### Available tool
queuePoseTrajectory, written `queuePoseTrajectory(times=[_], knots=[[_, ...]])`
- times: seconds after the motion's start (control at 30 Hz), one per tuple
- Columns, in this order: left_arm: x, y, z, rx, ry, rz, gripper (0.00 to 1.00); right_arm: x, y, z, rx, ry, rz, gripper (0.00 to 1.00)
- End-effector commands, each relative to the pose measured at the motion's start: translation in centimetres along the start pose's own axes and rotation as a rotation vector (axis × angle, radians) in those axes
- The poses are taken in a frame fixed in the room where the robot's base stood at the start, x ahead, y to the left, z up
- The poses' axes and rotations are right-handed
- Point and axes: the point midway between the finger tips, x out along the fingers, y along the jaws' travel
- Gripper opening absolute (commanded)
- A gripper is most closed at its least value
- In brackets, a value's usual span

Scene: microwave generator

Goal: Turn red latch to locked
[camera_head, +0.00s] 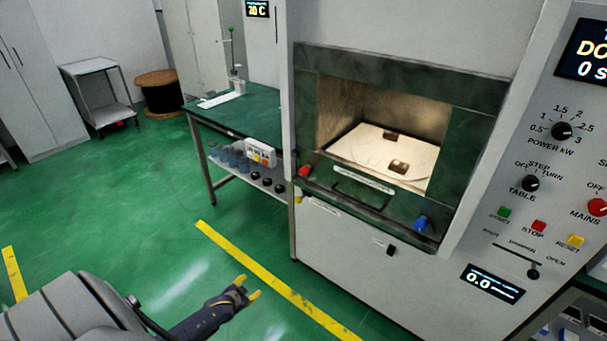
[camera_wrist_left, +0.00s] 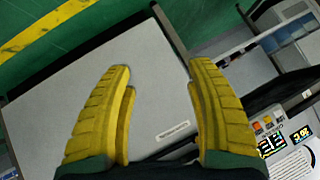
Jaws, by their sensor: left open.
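The red latch (camera_head: 304,171) is a small knob at the lower left corner of the green microwave door (camera_head: 400,68) in the head view. Its exact angle is too small to tell. My left gripper (camera_head: 247,284) has yellow fingers and is open and empty. It is over the floor, below and left of the latch and apart from it. In the left wrist view my left gripper (camera_wrist_left: 160,82) shows its fingers spread, with a pale cabinet panel behind them. The red latch is not clear in that view. My right gripper is not in view.
A blue latch (camera_head: 420,223) sits at the door's lower right. The lit chamber holds brown blocks on a pale plate (camera_head: 350,147). A control panel (camera_head: 562,185) is at right. A green-topped bench (camera_head: 255,107) with bottles stands left of the cabinet. Floor around my gripper is clear.

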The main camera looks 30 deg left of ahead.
Motion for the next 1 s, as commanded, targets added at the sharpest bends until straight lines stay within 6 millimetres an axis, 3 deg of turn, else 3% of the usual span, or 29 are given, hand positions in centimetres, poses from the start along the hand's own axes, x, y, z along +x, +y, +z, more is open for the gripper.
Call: queuePoseTrajectory(times=[0.03, 0.2, 0.3, 0.4, 0.5, 0.57, 0.77, 1.0], knots=[[0.2, -3.2, -4.1, -0.016, 0.075, -0.027, 0.56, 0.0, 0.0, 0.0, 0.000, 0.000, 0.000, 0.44], [-1.5, -11.7, -17.9, -0.116, 0.340, -0.065, 0.56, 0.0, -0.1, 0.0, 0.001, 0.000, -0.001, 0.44], [-4.1, -15.1, -25.4, -0.186, 0.498, -0.045, 0.56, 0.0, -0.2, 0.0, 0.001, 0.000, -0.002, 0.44], [-7.4, -16.7, -31.8, -0.272, 0.640, 0.016, 0.56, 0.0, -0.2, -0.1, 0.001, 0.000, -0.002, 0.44], [-9.5, -16.1, -35.0, -0.367, 0.721, 0.095, 0.56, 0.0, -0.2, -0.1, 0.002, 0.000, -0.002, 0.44], [-10.3, -15.6, -36.0, -0.418, 0.748, 0.136, 0.56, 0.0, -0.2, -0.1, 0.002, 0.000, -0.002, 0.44], [-10.6, -15.3, -36.5, -0.526, 0.760, 0.201, 0.56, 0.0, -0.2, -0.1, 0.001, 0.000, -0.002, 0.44], [-9.6, -15.3, -37.5, -0.546, 0.759, 0.207, 0.56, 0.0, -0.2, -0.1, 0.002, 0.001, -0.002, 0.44]])
